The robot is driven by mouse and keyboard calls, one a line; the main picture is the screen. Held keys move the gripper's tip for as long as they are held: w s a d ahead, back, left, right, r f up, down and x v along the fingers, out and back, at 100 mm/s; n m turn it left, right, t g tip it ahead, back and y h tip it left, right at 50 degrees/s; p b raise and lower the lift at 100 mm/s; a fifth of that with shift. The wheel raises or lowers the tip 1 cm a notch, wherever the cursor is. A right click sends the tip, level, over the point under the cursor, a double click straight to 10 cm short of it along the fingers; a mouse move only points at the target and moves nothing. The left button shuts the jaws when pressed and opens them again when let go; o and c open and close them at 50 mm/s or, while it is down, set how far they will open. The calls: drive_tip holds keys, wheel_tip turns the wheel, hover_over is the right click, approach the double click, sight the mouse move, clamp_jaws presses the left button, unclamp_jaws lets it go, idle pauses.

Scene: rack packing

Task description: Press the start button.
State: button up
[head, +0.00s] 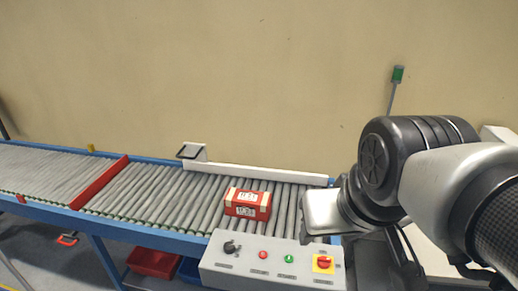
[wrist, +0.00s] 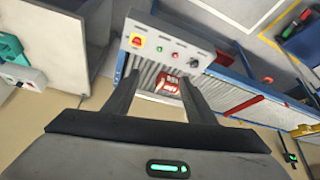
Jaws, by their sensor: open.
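A light grey control panel (head: 215,272) stands at the front edge of the conveyor in the head view. It carries a green button (head: 289,259), a red button (head: 263,255), a dark knob (head: 231,247) and a red switch on a yellow plate (head: 324,262). My gripper (wrist: 161,80) is open and empty, apart from the panel. In the head view its hand shows above the panel's right end; its fingertips cannot be made out.
A red and white box (head: 247,203) lies on the roller conveyor (head: 165,195) behind the panel. A red bar (head: 105,185) crosses the rollers at left. A red bin (head: 153,263) is below. A white rail (head: 260,172) runs along the conveyor's back.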

drive_tip(key=shift+w, duration=0.35)
drive_tip(key=shift+c, duration=0.9)
clamp_jaws()
idle(0.4)
